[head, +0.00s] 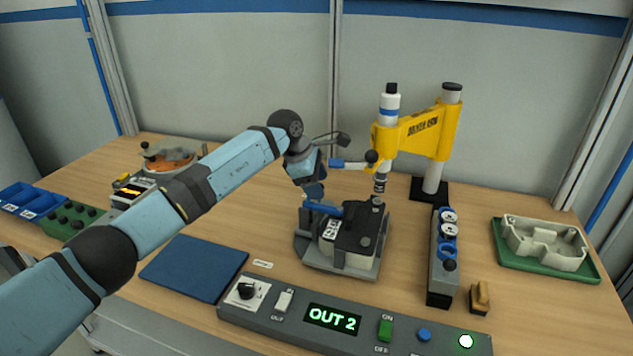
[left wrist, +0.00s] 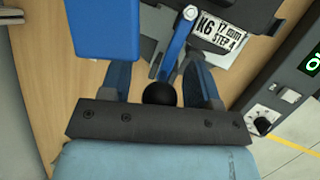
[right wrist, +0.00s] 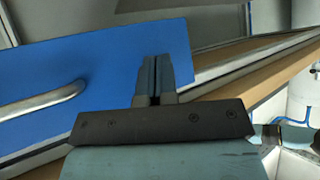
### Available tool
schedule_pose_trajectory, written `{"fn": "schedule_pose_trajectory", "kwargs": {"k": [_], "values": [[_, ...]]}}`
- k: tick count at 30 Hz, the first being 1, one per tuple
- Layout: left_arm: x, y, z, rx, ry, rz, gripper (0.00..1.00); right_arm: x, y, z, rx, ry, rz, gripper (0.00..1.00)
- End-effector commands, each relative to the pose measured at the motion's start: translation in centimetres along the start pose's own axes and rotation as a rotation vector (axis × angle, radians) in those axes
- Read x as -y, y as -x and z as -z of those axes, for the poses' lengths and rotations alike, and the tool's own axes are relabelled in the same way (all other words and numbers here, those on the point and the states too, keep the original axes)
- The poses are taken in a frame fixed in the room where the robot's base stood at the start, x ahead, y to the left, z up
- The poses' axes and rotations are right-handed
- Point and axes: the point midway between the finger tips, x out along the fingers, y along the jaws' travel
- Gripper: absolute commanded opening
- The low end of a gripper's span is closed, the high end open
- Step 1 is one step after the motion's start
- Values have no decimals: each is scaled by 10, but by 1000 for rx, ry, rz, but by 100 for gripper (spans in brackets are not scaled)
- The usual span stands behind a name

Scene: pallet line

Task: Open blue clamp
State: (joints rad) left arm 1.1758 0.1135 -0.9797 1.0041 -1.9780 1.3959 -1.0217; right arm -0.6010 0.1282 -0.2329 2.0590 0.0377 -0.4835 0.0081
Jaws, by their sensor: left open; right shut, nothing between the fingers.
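The blue clamp's lever (head: 323,208) lies over the grey fixture (head: 355,264) with a dark block, in the middle of the table. In the left wrist view the blue lever (left wrist: 178,42) ends in a black ball knob (left wrist: 159,93). My left gripper (head: 315,190) is above the lever's end. Its fingers (left wrist: 160,84) are open, one on each side of the knob; contact cannot be told. A label reading K6 (left wrist: 213,35) is on the dark block. My right gripper (right wrist: 153,78) is shut and empty, in front of a blue panel, and is outside the head view.
A yellow arm (head: 415,130) on a post stands behind the fixture. A control panel (head: 275,312) showing OUT 2 runs along the front. A blue mat (head: 194,268) lies left, a grey block with rings (head: 441,280) right, and a green tray (head: 515,264) with a casting far right.

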Motion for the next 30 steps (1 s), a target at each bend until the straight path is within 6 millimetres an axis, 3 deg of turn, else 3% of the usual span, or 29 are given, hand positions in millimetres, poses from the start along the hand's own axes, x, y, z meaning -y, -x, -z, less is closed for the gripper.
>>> {"fn": "schedule_pose_trajectory", "kwargs": {"k": [2, 3, 10, 20, 30], "values": [[0, 0, 0, 0, 0, 0, 56, 0, 0, 1, -1, -1, 0, 0], [0, 0, 0, 0, 0, 0, 52, 1, 0, 1, -1, -2, 0, 0], [0, 0, 0, 0, 0, 0, 0, 3, -1, 1, -3, -9, 2, 0], [-1, 1, 4, 32, 10, 3, 0, 6, -1, -6, 3, -15, 4, 0], [-4, 6, 21, 236, 64, 24, 0, 4, -11, -18, -11, 12, 5, 0]]}}
